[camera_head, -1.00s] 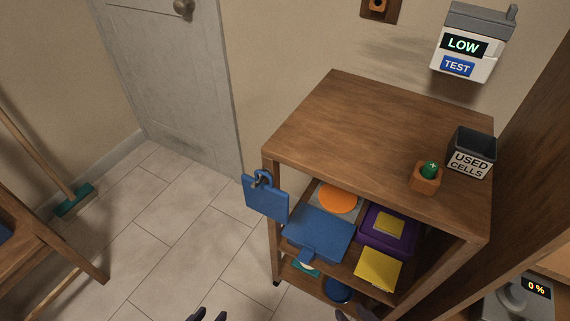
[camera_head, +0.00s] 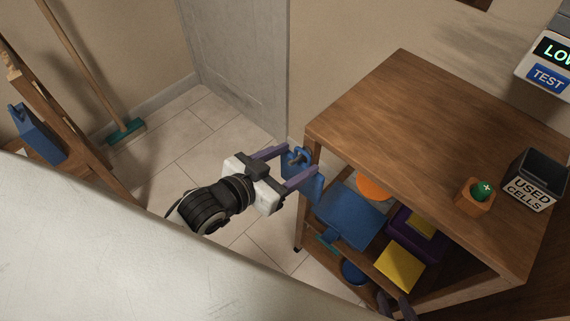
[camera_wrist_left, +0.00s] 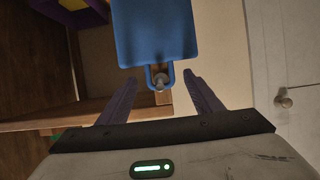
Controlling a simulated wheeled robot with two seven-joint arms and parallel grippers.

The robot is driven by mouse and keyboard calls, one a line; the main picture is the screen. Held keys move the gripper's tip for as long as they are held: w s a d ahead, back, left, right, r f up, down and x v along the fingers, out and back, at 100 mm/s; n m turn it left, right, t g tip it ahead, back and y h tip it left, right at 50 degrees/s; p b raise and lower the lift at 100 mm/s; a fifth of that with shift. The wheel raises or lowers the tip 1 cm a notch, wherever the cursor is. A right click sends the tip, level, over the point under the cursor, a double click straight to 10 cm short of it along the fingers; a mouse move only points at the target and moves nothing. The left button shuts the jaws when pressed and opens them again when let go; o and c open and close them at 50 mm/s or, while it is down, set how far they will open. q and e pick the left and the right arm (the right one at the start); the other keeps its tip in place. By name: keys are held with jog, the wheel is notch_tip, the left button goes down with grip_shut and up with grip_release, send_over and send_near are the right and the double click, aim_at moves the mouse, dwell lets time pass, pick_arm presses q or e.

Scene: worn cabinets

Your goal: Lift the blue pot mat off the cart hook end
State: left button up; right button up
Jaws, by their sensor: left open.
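The blue pot mat (camera_head: 306,184) hangs by its loop from a hook on the left end of the wooden cart (camera_head: 312,137). The left wrist view shows the mat (camera_wrist_left: 155,35), with its loop around the hook knob (camera_wrist_left: 160,82). My left gripper (camera_head: 301,160) is open at the mat's top, and its fingers partly hide the mat. In the left wrist view the fingers (camera_wrist_left: 160,79) stand on either side of the loop, apart from it. My right gripper (camera_head: 396,306) shows only as fingertips at the bottom edge, spread apart and empty, by the cart's front.
The cart shelf holds a larger blue item (camera_head: 350,215), an orange disc (camera_head: 373,187), a purple box (camera_head: 408,229) and a yellow item (camera_head: 399,267). On top are a USED CELLS bin (camera_head: 533,181) and a small wooden holder (camera_head: 474,195). Another blue item (camera_head: 38,134) is at left.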

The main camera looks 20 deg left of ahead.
aim_at(308, 150)
pick_arm(q)
jog(key=x, duration=0.7)
jog(key=shift+w+d+f, duration=0.15)
jog(key=shift+w+f, duration=0.05)
jog(key=shift+w, duration=0.05)
jog(key=c, duration=1.5)
jog(key=shift+r, duration=0.1)
jog(key=shift+r, duration=0.1)
jog(key=shift+r+p, duration=0.35)
jog(key=shift+p, duration=0.1)
jog(key=shift+r, duration=0.1)
jog(key=shift+s, duration=0.1)
